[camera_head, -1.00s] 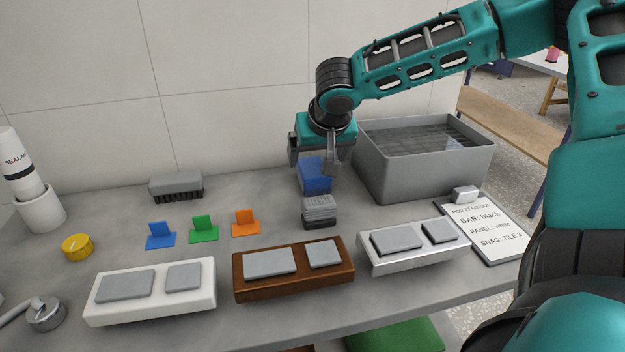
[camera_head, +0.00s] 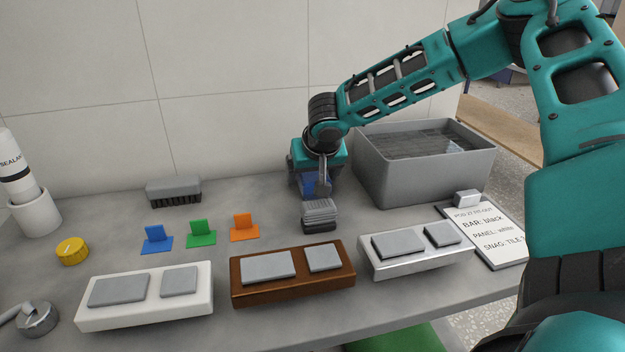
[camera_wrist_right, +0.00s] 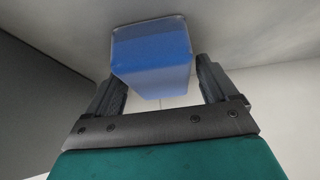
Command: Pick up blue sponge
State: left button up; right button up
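In the right wrist view the blue sponge (camera_wrist_right: 152,52) sits between the two dark fingers, with a gap beside the right finger. My right gripper is open, its fingers lowered on either side of the sponge. My left gripper is not in view.
A grey-and-black brush (camera_head: 319,216) lies close in front of the gripper. A grey water tub (camera_head: 425,175) stands close to the right. Blue, green and orange pieces (camera_head: 201,234) stand to the left. White, brown and chrome bars line the front.

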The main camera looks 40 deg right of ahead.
jog(key=c, duration=0.9)
jog(key=shift+o, duration=0.2)
jog(key=shift+r, duration=0.1)
notch_tip(320, 180, up, 20)
jog(key=p, duration=0.5)
jog(key=shift+p, duration=0.35)
